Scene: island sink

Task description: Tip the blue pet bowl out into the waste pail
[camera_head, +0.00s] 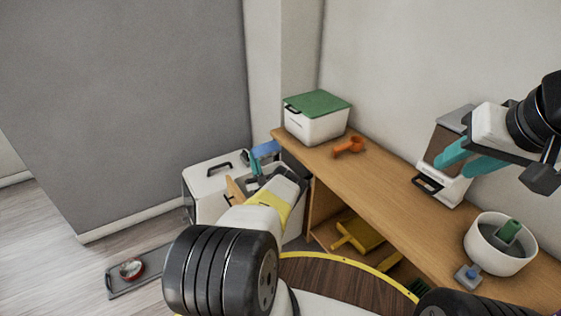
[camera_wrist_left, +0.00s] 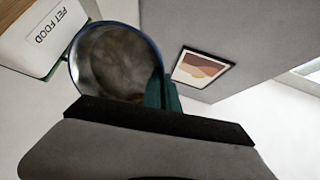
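My right gripper (camera_head: 466,160) is open and empty above the counter.
The counter (camera_head: 385,180) holds a green-lidded white pet food box (camera_head: 315,117), an orange scoop (camera_head: 349,147), a white-and-brown container (camera_head: 447,165) and a white tub (camera_head: 500,245). A yellow dustpan (camera_head: 358,236) lies below. A red bowl (camera_head: 132,269) sits on a floor tray (camera_head: 150,272).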

